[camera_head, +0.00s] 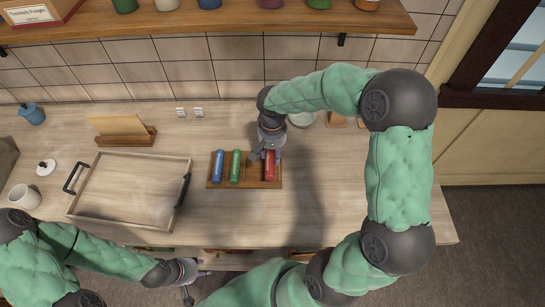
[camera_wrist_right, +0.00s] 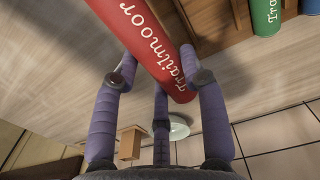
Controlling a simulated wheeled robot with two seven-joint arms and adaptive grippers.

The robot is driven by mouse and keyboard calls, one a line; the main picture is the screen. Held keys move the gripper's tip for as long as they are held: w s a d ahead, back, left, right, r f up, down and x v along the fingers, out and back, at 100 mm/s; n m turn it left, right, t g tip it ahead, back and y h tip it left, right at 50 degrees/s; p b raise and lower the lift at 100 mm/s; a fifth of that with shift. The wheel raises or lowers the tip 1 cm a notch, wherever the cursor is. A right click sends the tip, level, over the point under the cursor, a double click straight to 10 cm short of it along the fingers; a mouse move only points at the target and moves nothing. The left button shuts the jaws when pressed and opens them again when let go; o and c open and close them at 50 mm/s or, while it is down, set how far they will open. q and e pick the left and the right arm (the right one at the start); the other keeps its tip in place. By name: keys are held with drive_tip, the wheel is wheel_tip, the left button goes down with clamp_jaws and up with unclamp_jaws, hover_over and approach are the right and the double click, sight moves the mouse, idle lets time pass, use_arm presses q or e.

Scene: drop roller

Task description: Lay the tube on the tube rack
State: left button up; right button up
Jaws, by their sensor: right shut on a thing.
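The brown wooden tube rack (camera_head: 252,174) lies on the table in the head view. A blue tube (camera_head: 217,166) and a green tube (camera_head: 235,166) lie in it on the left. My right gripper (camera_head: 268,156) is shut on a red tube (camera_head: 270,170), seen over the rack's right part. The wrist view shows the red tube (camera_wrist_right: 150,45) between the purple fingers, with the rack (camera_wrist_right: 215,35) and green tube (camera_wrist_right: 266,16) beyond. I cannot tell whether the red tube touches the rack. My left gripper (camera_head: 195,271) is at the table's front edge, its opening unclear.
A wooden tray (camera_head: 125,216) with dark handles stands left of the rack. A white mug (camera_head: 25,197), a white lid (camera_head: 46,167) and a wooden stand (camera_head: 125,138) are further left. A shelf with jars (camera_head: 200,22) runs along the back wall.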

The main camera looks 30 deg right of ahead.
sight(273, 151)
drive_tip(key=shift+w+d+f, duration=0.3)
drive_tip(key=shift+w+f, duration=0.15)
drive_tip(key=shift+f, duration=0.15)
drive_tip(key=shift+w+d+f, duration=0.3)
drive_tip(key=shift+w+f, duration=0.1)
drive_tip(key=shift+f, duration=0.2)
drive_tip(key=shift+w+d+f+b, duration=0.15)
drive_tip(key=shift+f+b, duration=0.1)
drive_tip(key=shift+f, duration=0.7)
drive_tip(key=shift+w+a+f+b, duration=0.1)
drive_tip(key=shift+f+b, duration=0.15)
drive_tip(key=shift+f, duration=0.65)
drive_tip(key=shift+f+b, duration=0.3)
drive_tip(key=shift+f, duration=0.05)
drive_tip(key=shift+f, duration=0.2)
drive_tip(key=shift+s, duration=0.1)
